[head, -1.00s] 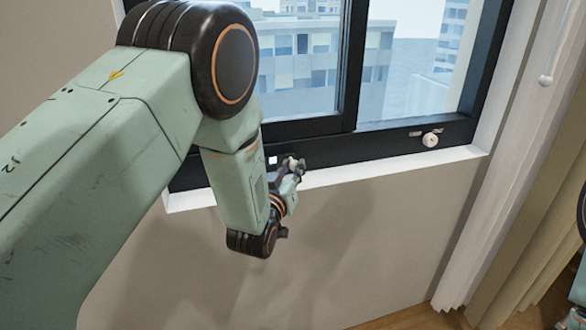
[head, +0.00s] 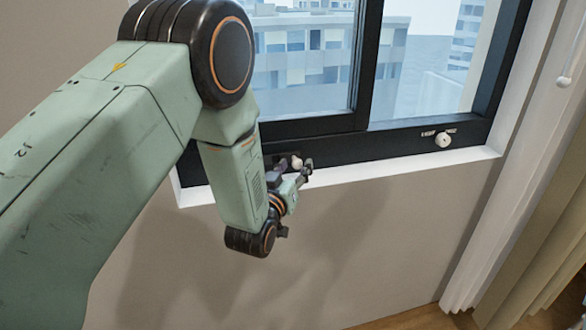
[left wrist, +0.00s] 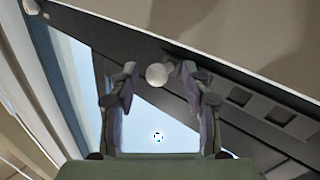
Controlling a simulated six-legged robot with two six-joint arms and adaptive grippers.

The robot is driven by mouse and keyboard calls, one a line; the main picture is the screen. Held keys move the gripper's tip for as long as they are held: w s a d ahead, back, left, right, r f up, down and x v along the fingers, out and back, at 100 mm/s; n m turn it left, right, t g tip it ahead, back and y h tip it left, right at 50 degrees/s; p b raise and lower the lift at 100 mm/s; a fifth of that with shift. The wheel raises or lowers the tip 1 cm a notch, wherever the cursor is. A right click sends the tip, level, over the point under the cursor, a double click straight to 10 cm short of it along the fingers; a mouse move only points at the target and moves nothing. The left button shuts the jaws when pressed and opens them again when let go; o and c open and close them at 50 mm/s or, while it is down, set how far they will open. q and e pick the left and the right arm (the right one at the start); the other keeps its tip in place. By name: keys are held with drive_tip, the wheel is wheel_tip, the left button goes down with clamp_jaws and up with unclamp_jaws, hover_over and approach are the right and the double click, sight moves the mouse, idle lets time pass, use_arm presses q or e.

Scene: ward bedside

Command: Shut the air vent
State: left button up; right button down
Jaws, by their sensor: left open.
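A small round white knob (head: 296,162) sits on the dark lower window frame, and my left gripper (head: 292,170) is at it. In the left wrist view the knob (left wrist: 157,75) shows between the two fingertips of the open left gripper (left wrist: 158,84). A gap shows on the left of the knob; the right fingertip is very close, and I cannot tell whether it touches. Dark rectangular slots (left wrist: 238,97) show in the frame beside the knob. I cannot tell whether they belong to the air vent. My right gripper is not in view.
A second white knob (head: 443,140) with small markings sits further right on the window frame (head: 400,143). A white sill (head: 420,165) runs below it. Pale curtains (head: 510,160) hang at the right. The wall (head: 400,220) under the sill is bare.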

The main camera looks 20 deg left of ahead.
use_arm(q)
drive_tip(key=shift+s, duration=0.1)
drive_tip(key=s, duration=1.2)
drive_tip(key=shift+w, duration=0.1)
drive_tip(key=s+f+m+g, duration=0.1)
drive_tip(key=s+f+g, duration=0.45)
drive_tip(key=f, duration=0.35)
drive_tip(key=s+f+m+g, duration=0.1)
drive_tip(key=s+f+g, duration=0.4)
drive_tip(key=f, duration=0.4)
drive_tip(key=s+f+g, duration=0.3)
drive_tip(key=s+f, duration=0.1)
drive_tip(key=s, duration=0.7)
drive_tip(key=s+a+f+g, duration=0.1)
drive_tip(key=s+f+g, duration=0.3)
drive_tip(key=s, duration=0.7)
drive_tip(key=shift+s+a+f, duration=0.15)
drive_tip(key=shift+s+f, duration=0.15)
drive_tip(key=shift+f, duration=0.2)
drive_tip(key=shift+g, duration=0.25)
